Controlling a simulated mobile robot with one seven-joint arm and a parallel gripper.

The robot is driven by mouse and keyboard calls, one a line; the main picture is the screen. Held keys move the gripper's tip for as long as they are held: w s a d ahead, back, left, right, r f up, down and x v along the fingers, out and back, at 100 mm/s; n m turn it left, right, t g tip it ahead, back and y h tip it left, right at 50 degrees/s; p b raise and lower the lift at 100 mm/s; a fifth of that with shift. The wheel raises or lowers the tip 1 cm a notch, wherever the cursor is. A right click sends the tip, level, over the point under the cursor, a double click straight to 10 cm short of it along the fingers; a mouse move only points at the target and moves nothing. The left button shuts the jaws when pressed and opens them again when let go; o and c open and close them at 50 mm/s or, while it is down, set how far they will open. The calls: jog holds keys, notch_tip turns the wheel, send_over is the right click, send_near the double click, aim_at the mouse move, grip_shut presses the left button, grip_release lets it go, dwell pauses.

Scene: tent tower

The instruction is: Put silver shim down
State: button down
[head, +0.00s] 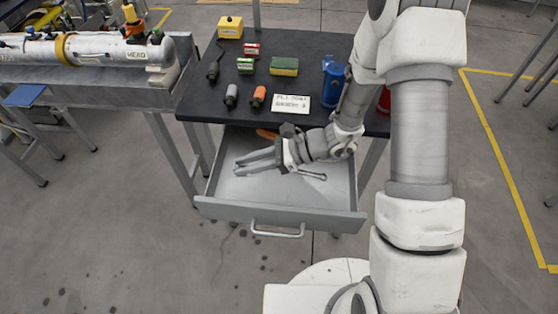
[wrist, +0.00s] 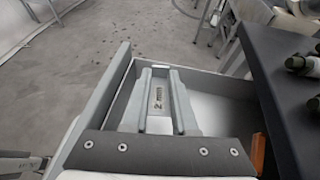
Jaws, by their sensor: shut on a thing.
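My gripper (head: 240,164) reaches over the open grey drawer (head: 280,215) under the black-topped table. Its two long fingers point left, inside the drawer's outline. In the wrist view my gripper (wrist: 160,76) is shut on the silver shim (wrist: 158,99), a small flat metallic piece with dark marking between the fingers. In the head view I cannot make the shim out. The drawer's pale floor lies below the fingers; the exact height above it is unclear.
A metal tool (head: 313,175) lies in the drawer, and an orange item (head: 267,133) is at its back. The tabletop (head: 310,75) holds a yellow box (head: 230,27), a green box (head: 284,66), a blue container (head: 332,80) and a white label card (head: 291,103).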

aim_at(247, 183)
jog(key=f, duration=0.3)
jog(key=w+a+f+m+t+b, duration=0.1)
jog(key=f, duration=0.2)
jog(key=w+f+t, duration=0.1)
jog(key=f, duration=0.3)
jog(key=shift+w+a+m+b, duration=0.15)
jog(key=shift+w+m+b, duration=0.1)
jog(key=shift+m+b, duration=0.15)
jog(key=shift+f, duration=0.1)
jog(key=shift+f+b, duration=0.15)
jog(key=shift+b, duration=0.15)
jog(key=c, duration=0.7)
grip_release()
jog(key=shift+r, duration=0.2)
